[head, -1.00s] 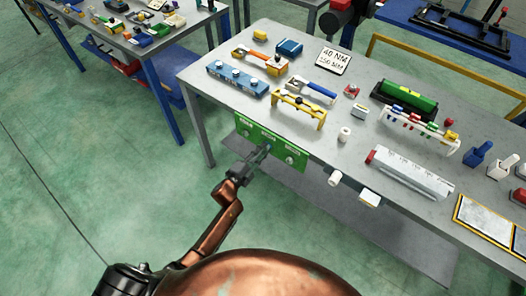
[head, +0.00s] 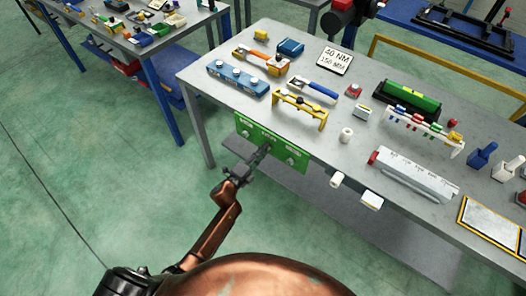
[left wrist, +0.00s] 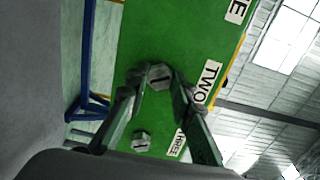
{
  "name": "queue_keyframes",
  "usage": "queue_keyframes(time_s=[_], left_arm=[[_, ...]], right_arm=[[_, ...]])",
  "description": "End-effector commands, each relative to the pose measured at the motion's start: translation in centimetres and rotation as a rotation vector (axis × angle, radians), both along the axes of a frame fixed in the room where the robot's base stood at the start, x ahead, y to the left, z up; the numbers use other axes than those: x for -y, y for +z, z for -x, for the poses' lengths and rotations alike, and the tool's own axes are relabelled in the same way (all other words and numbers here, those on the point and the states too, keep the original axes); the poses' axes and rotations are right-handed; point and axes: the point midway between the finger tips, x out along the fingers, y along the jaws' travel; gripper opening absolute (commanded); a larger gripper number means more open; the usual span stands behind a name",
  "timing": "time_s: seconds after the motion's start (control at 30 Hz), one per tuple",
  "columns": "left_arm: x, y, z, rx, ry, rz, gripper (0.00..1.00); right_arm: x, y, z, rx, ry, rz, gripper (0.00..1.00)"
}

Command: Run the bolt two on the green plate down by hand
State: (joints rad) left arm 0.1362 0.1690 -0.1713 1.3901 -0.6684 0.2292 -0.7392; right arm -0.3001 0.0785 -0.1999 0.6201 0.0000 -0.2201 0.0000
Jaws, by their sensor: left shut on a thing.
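The green plate (head: 272,147) hangs upright on the front edge of the grey workbench, with several labels. In the left wrist view, bolt two (left wrist: 160,76) is a grey hex head beside the label TWO (left wrist: 206,82). My left gripper (head: 264,150) reaches up to the middle of the plate. In the left wrist view, its two fingers stand on either side of bolt two, shut on its head. Another bolt (left wrist: 141,140) sits beside the label THREE and is free; it also shows in the head view (head: 290,160). My right gripper is not in view.
The bench top (head: 215,54) carries a blue block (head: 237,78), a yellow rack (head: 300,108), a white roll (head: 346,134) and a sign reading 40 NM (head: 334,60). Another bench (head: 128,30) stands at the back left. The floor left of the plate is clear.

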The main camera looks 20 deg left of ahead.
Motion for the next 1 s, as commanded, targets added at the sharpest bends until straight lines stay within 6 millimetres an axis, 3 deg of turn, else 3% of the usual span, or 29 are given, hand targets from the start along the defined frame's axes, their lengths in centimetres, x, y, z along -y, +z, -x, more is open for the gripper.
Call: queue_keyframes(time_s=[0.1, 0.13, 0.37, 0.73, 1.0], left_arm=[[0.0, -0.7, 0.3, -0.01, 0.0, -0.002, 0.0], [0.0, -0.7, 0.3, -0.01, 0.0, -0.002, 0.23], [0.0, -0.4, 0.2, -0.006, 0.0, 0.0, 0.39], [-0.2, -0.2, 0.6, -0.003, 0.001, 0.0, 0.39], [-1.9, -0.3, 5.2, -0.005, 0.0, -0.001, 0.39]], right_arm=[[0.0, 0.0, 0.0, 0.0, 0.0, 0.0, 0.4], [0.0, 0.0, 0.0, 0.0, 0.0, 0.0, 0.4], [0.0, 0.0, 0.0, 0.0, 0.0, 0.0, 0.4], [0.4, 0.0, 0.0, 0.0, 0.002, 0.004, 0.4], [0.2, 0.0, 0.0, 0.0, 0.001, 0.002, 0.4]])
